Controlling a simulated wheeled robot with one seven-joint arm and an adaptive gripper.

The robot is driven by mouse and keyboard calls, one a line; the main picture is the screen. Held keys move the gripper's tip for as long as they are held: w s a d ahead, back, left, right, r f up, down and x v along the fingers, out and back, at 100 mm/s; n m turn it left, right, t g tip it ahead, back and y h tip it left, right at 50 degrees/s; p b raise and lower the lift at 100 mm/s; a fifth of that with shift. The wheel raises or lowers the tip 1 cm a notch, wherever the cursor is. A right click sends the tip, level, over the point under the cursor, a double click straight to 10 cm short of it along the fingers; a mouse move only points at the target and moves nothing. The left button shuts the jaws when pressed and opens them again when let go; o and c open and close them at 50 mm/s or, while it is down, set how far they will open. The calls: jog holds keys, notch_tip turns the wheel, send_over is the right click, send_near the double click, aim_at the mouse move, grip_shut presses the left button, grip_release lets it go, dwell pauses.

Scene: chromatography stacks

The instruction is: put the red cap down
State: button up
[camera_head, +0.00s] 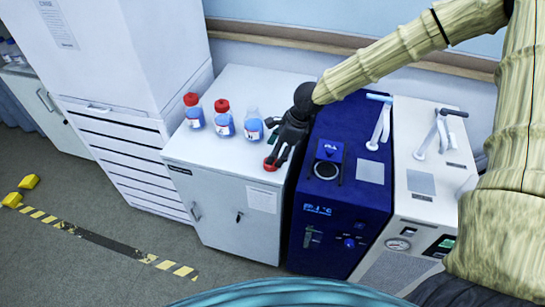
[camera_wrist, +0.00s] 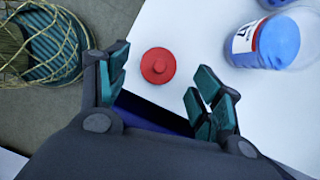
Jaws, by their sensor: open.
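The red cap (camera_head: 270,165) lies on the white cabinet top (camera_head: 210,148), close to its front right edge. In the wrist view the red cap (camera_wrist: 158,66) sits just beyond my fingertips, centred between them and apart from both. My gripper (camera_head: 277,157) is over the cap in the head view. In the wrist view my gripper (camera_wrist: 160,88) is open, with its fingers spread and nothing held between them.
A dark blue machine (camera_head: 345,205) adjoins the cabinet on the right. The cabinet top's front left is clear.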

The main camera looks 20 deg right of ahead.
jog(key=b+v, duration=0.1)
jog(key=v, duration=0.7)
jog(key=shift+r, duration=0.15)
dwell(0.3)
